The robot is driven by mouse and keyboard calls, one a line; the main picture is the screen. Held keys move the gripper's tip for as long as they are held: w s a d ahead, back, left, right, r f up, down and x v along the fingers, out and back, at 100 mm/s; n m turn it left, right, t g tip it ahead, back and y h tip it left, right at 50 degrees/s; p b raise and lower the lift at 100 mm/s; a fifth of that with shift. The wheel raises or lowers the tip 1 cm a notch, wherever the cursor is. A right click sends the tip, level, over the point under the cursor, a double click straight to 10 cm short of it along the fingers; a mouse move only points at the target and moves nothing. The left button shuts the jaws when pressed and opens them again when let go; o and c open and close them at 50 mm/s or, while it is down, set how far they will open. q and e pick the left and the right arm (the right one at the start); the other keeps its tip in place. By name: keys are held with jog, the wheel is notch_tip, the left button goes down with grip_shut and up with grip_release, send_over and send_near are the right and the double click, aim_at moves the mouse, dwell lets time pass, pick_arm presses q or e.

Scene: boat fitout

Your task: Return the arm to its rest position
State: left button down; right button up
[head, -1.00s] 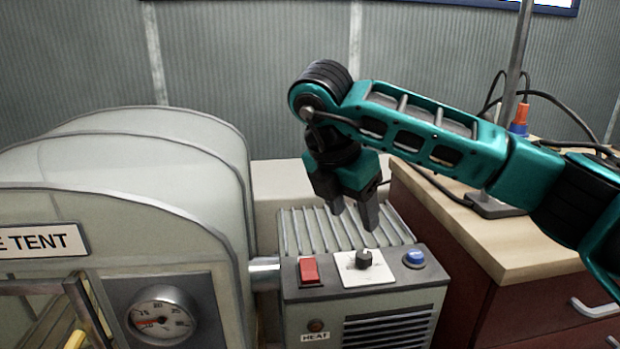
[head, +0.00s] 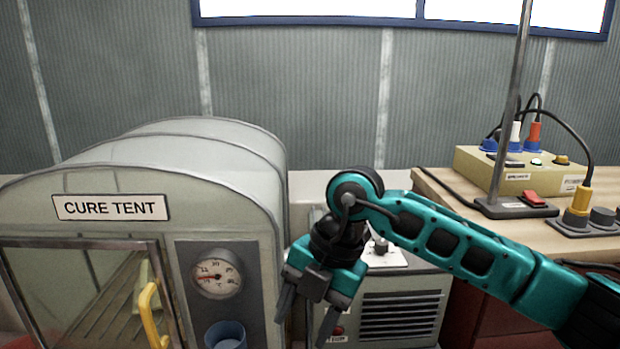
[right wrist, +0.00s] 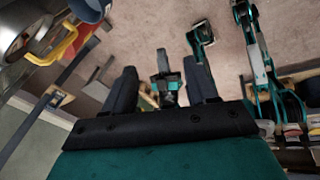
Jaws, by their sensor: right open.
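My right arm (head: 455,245) is teal and black and comes in from the right in the head view. Its gripper (head: 303,318) hangs downward in front of the gap between the cure tent (head: 150,185) and the heater box (head: 405,310). In the right wrist view the two dark fingers (right wrist: 165,88) stand apart with nothing between them. The gripper is open and empty. My left gripper is not seen in the head view.
The cure tent's door with a yellow handle (head: 152,312), a gauge (head: 217,274) and a blue cup-like part (head: 226,335) are left of the gripper. A wooden counter (head: 450,195) at right bears a yellowish box (head: 515,170) and a metal pole (head: 512,100).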

jog(key=s+a+r+g+y, duration=0.5)
jog(key=s+a+y, duration=0.45)
jog(key=y, duration=0.55)
jog(key=w+d+r+m+t+y, duration=0.1)
jog(key=w+d+m+t+y, duration=0.4)
jog(key=m+t, duration=0.75)
jog(key=w+d+f+m+t+h, duration=0.4)
jog(key=d+f+m+t+h, duration=0.65)
jog(key=h, duration=0.25)
jog(key=s+d+f+m+g+h, duration=0.35)
jog(key=s+d+f, duration=0.2)
jog(key=f, duration=0.45)
jog(key=s+d+f+m+g+h, duration=0.2)
jog(key=s+d+f+h, duration=0.3)
jog(key=f, duration=0.4)
pick_arm(q)
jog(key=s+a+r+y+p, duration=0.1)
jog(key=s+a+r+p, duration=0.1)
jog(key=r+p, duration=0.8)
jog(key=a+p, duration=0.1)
jog(key=p, duration=0.3)
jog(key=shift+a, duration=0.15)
pick_arm(e)
notch_tip(320, 180, up, 9)
jog(key=s+d, duration=0.1)
jog(key=s, duration=0.1)
jog(key=shift+s+d+r+g, duration=0.2)
jog(key=shift+s+d+g, duration=0.1)
jog(key=shift+d+g, duration=0.1)
